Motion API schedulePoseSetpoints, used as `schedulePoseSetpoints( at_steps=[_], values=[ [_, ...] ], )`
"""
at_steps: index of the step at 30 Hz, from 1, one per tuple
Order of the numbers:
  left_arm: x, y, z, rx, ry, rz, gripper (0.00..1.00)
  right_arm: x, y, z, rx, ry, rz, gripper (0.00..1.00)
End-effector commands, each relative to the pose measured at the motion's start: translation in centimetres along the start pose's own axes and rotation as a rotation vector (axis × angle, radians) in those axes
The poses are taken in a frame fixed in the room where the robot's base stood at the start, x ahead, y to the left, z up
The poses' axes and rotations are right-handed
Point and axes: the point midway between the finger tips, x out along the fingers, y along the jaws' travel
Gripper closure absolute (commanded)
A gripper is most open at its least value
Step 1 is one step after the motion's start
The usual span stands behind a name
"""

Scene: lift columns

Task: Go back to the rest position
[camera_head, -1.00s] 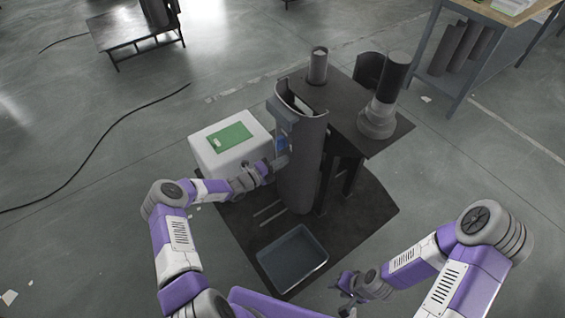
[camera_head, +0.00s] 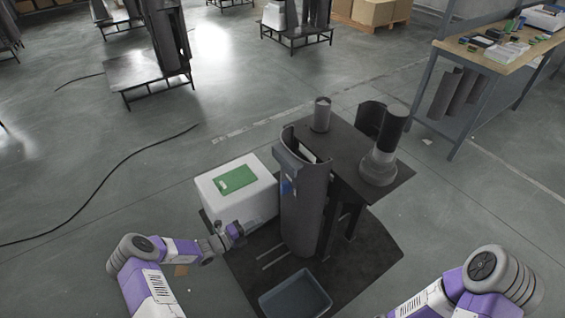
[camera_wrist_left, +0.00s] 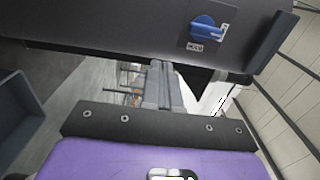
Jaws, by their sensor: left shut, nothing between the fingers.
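My left gripper (camera_head: 238,232) is in front of the white box, left of the tall dark column (camera_head: 304,205), with a gap to the column. In the left wrist view its fingers (camera_wrist_left: 163,78) are shut together with nothing between them. The column's side fills the top of that view, with a blue knob (camera_wrist_left: 207,28) on a dark plate. The knob also shows small in the head view (camera_head: 287,187). My right forearm shows at the lower right of the head view, but its gripper is out of frame.
A white box (camera_head: 262,205) with a green panel (camera_head: 234,180) stands left of the column. A grey bin (camera_head: 297,295) lies in front. A dark table (camera_head: 345,150) holds cylindrical parts behind. A wooden workbench (camera_head: 490,55) stands at the far right.

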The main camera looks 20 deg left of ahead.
Motion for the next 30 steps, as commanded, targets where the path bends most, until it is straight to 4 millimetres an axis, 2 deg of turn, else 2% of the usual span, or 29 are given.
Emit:
schedulePoseSetpoints(
  at_steps=[5, 8, 11, 12, 14, 15, 18, 22, 24, 28, 29, 30],
  values=[
    [0.3, 0.1, -0.6, 0.016, 0.02, 0.011, 1.0, 0.0, 0.0, 0.0, 0.0, 0.0, 0.0, 0.57],
    [1.4, 0.8, -3.3, 0.093, 0.107, 0.063, 1.0, -0.1, 0.0, 0.0, 0.0, 0.0, 0.0, 0.57],
    [2.5, 2.2, -8.9, 0.276, 0.299, 0.154, 1.0, -0.1, -0.1, 0.0, 0.0, 0.0, 0.0, 0.57],
    [2.6, 2.9, -11.7, 0.384, 0.406, 0.19, 1.0, -0.2, -0.1, 0.0, 0.0, 0.0, 0.0, 0.57],
    [2.1, 4.2, -16.2, 0.583, 0.596, 0.232, 1.0, -0.3, -0.1, 0.0, 0.0, 0.0, 0.0, 0.57],
    [1.4, 5.0, -19.1, 0.735, 0.736, 0.243, 1.0, -0.3, -0.1, 0.0, 0.0, 0.0, 0.0, 0.57],
    [-1.7, 6.6, -24.5, 1.146, 1.086, 0.198, 1.0, -0.5, -0.2, 0.0, 0.0, 0.0, 0.0, 0.57],
    [-6.0, 7.5, -28.1, 1.69, 1.495, -0.024, 1.0, -0.6, -0.2, 0.0, 0.0, 0.0, 0.0, 0.57],
    [-7.6, 7.3, -28.9, 1.965, 1.669, -0.208, 1.0, -0.7, -0.3, 0.0, 0.0, 0.0, 0.0, 0.57],
    [-9.0, 6.2, -29.7, 2.38, 1.863, -0.59, 1.0, -0.8, -0.3, 0.0, 0.0, 0.0, 0.0, 0.57],
    [-9.1, 5.8, -29.9, -2.416, -1.856, 0.661, 1.0, -0.8, -0.3, 0.0, 0.0, 0.0, 0.0, 0.57],
    [-9.2, 5.5, -30.1, -2.347, -1.764, 0.711, 1.0, -0.9, -0.3, 0.0, 0.0, 0.0, 0.0, 0.57]
  ],
)
